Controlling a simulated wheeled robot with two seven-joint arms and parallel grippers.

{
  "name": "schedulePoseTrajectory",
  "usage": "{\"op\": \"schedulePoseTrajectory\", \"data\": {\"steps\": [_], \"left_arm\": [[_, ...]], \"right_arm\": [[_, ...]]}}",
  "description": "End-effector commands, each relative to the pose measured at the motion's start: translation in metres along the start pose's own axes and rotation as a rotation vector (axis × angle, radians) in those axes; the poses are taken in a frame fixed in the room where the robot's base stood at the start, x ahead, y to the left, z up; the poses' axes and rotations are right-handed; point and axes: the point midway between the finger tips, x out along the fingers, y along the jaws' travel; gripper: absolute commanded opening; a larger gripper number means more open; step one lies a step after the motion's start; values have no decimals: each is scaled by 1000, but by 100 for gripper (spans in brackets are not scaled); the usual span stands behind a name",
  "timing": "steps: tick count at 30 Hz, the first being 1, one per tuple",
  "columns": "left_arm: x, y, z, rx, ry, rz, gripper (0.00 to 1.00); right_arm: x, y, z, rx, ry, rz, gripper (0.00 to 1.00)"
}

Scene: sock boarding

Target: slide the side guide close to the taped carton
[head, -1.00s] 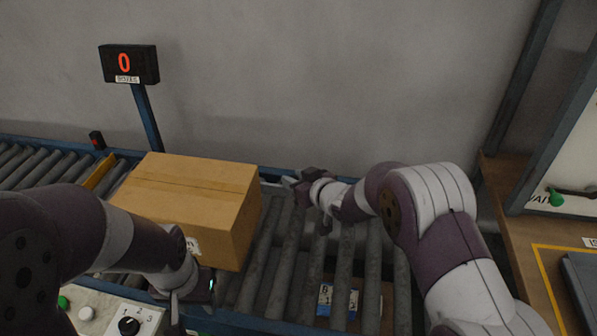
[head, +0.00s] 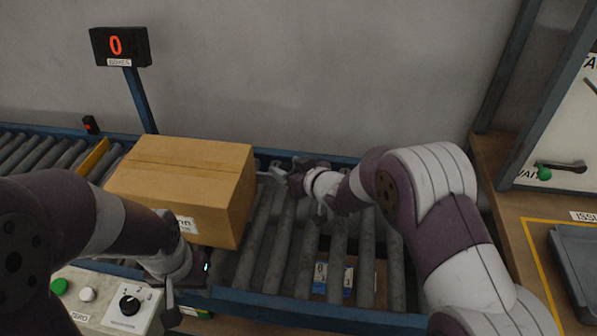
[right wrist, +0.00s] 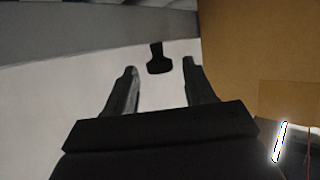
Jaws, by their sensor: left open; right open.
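The taped carton (head: 182,180) is a brown box on the rollers, with a tape seam along its top and a white label on its near face. It also fills the right of the right wrist view (right wrist: 262,50). The side guide (head: 266,178) seems to be the pale strip behind the carton's right end, mostly hidden. In the right wrist view it seems to be the pale surface (right wrist: 80,80) with a dark knob (right wrist: 159,60). My right gripper (right wrist: 162,65) is open, its fingers either side of the knob; contact is unclear. My left gripper (head: 172,296) is open by the carton's near side.
A control box (head: 112,303) with a dial and buttons stands at the near left. A display (head: 120,46) reading 0 stands behind the conveyor. Rollers (head: 300,240) right of the carton are clear. A wooden bench (head: 505,215) stands at the right.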

Motion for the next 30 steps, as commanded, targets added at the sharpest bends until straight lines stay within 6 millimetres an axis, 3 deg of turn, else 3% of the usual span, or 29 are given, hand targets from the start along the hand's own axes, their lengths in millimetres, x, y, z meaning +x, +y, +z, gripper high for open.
{"op": "schedulePoseTrajectory", "data": {"steps": [9,15,30], "left_arm": [[-16,0,-2,0,0,0,43],[-20,0,-2,0,0,0,43],[-20,0,-2,0,0,0,43]], "right_arm": [[-79,1,-4,0,1,2,54],[-113,0,-1,0,0,2,54],[-118,0,0,0,0,0,54]]}}
